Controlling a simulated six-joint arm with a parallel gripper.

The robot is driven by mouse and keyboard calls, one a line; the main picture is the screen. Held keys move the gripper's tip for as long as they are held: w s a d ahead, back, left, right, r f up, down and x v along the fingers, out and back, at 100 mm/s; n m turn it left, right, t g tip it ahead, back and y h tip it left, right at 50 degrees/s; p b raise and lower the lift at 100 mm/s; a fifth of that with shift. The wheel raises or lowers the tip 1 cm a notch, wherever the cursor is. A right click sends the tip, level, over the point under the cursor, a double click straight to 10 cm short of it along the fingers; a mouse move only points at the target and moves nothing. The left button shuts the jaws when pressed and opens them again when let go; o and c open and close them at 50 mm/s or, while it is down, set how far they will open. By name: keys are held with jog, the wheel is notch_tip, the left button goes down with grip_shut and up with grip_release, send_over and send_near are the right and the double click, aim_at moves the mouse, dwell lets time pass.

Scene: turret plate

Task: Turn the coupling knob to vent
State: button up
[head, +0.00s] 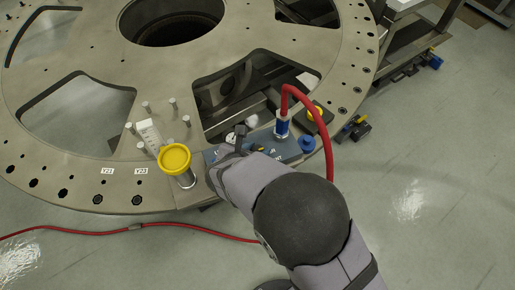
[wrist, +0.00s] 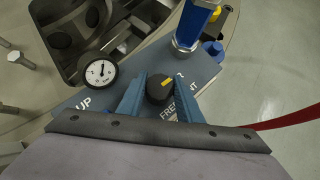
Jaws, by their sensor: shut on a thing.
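The coupling knob (wrist: 158,88) is a dark round knob with a yellow mark, on a blue-grey panel (wrist: 205,66). In the wrist view the mark points to the upper right. My gripper (wrist: 160,96) has its two blue fingers on either side of the knob, shut on it. White lettering around the knob is partly covered: "UP" at left, "FREE" below it, and letters ending in "NT" to its right. In the head view the panel (head: 286,147) sits at the plate's rim, and my arm hides much of the knob and fingers.
A round white gauge (wrist: 100,73) stands left of the knob. A blue coupling (wrist: 192,25) with a red hose (head: 325,115) rises behind it. A yellow-capped post (head: 175,158) stands close left of my wrist. Several small pins stand on the turret plate (head: 70,160).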

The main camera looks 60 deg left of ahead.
jog(key=shift+m+h+p, duration=0.35)
jog(key=shift+m+h, duration=0.15)
jog(key=shift+m, duration=0.3)
jog(key=shift+f+m+t+h, duration=0.1)
jog(key=shift+m+t+h, duration=0.4)
jog(key=shift+m+h, duration=0.55)
jog(key=m+h+b, duration=0.2)
jog(key=m, duration=0.1)
jog(key=shift+f, duration=0.1)
jog(key=shift+m+h+b, duration=0.4)
jog(key=shift+m+h, duration=0.25)
jog(key=shift+m, duration=0.2)
jog(key=shift+r, duration=0.2)
jog(key=o, duration=1)
jog(key=shift+o, duration=0.2)
